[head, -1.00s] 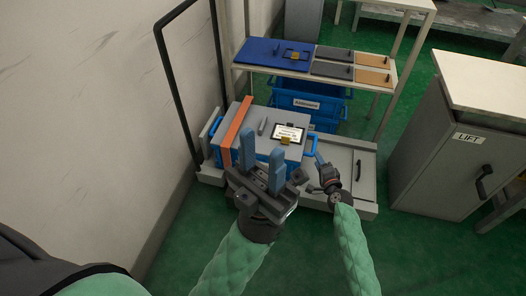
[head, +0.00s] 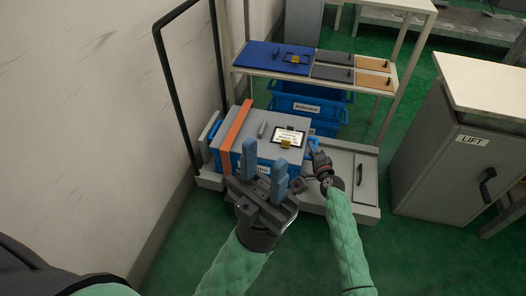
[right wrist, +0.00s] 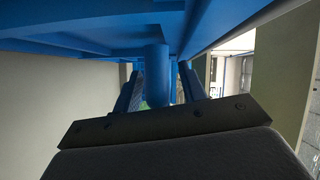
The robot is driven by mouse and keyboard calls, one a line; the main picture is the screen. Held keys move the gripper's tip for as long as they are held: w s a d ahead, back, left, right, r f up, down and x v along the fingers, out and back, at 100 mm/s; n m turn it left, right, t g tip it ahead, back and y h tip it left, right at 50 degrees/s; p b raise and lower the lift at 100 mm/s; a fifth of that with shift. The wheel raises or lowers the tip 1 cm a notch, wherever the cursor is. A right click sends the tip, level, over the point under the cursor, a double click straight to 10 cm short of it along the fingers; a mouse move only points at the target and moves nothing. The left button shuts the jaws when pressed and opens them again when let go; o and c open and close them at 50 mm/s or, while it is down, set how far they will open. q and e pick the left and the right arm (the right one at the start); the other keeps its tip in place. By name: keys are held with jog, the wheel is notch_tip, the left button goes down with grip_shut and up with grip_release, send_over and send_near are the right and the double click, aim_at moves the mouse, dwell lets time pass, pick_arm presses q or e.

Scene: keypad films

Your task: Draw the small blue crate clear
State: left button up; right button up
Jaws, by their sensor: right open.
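A blue crate (head: 264,163) with a grey lid (head: 258,130) sits on a low grey trolley (head: 352,165). An orange strap (head: 236,128) crosses the lid's left part. My right gripper (head: 313,151) is at the crate's right end, by its blue handle (head: 312,144). In the right wrist view a rounded blue bar (right wrist: 157,72) sits between the open fingers, under blue crate ribs (right wrist: 110,22); contact cannot be told. My left gripper (head: 265,155) is open and empty, in front of the crate and hiding part of its front.
More blue crates (head: 335,112) stand under a rack behind, one with a white label. The rack's shelf (head: 262,69) holds blue, grey and tan panels. A black trolley frame (head: 163,75) and a wall bound the left. A grey cabinet (head: 440,160) marked LIFT stands right, with green floor between.

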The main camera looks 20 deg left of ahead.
jog(key=shift+c, duration=0.2)
grip_shut()
jog(key=shift+d+b, duration=0.55)
jog(key=shift+d, duration=2.2)
jog(key=shift+d+b, duration=0.75)
jog(key=shift+d, duration=1.55)
jog(key=shift+d, duration=0.15)
